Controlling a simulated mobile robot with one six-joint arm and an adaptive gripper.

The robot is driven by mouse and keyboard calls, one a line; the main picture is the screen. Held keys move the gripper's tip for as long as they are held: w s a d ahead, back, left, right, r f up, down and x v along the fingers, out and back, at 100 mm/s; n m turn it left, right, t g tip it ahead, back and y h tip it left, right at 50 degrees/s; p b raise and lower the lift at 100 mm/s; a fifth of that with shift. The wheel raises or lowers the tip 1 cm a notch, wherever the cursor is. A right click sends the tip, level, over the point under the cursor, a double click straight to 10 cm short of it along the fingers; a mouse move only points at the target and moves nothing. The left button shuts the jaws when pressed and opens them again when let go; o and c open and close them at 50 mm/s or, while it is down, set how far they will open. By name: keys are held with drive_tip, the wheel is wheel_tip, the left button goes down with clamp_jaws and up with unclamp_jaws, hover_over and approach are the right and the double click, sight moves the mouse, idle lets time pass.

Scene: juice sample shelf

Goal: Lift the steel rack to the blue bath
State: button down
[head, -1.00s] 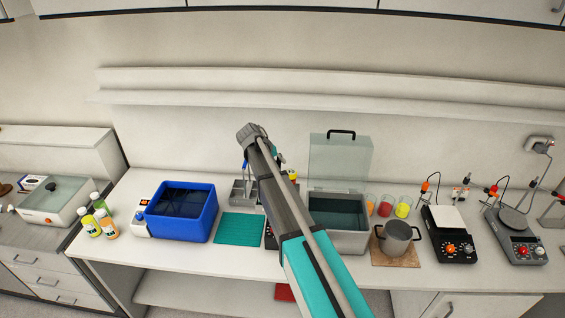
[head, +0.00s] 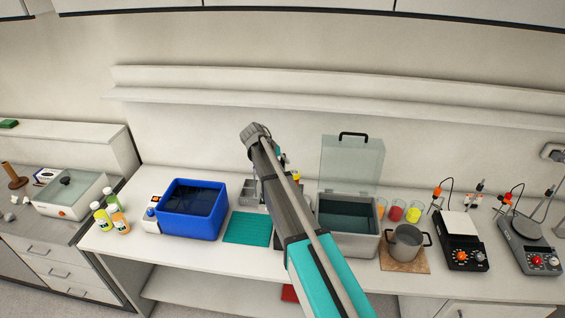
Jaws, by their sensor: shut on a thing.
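The blue bath (head: 192,210) is an open box of dark liquid on the bench, left of the middle. A grey metal holder (head: 249,193), perhaps the steel rack, shows just left of my arm, behind the teal mat; my arm hides its right part. My arm rises from the lower right and ends in a grey joint high in the middle. My gripper is hidden behind my arm, so its hold and what it touches do not show.
The teal mat (head: 247,229) lies right of the blue bath. A steel bath (head: 353,246) with a raised clear lid (head: 350,165) stands right of my arm. A long shelf (head: 330,88) runs above.

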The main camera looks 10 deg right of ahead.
drive_tip(key=shift+a, duration=0.15)
drive_tip(key=w+a, duration=0.3)
drive_tip(key=a, duration=1)
drive_tip(key=shift+w, duration=0.4)
idle(1.1)
drive_tip(key=shift+a, duration=0.2)
drive_tip(key=w+a, duration=0.3)
drive_tip(key=a, duration=1)
drive_tip(key=shift+w, duration=0.35)
idle(1.3)
idle(0.3)
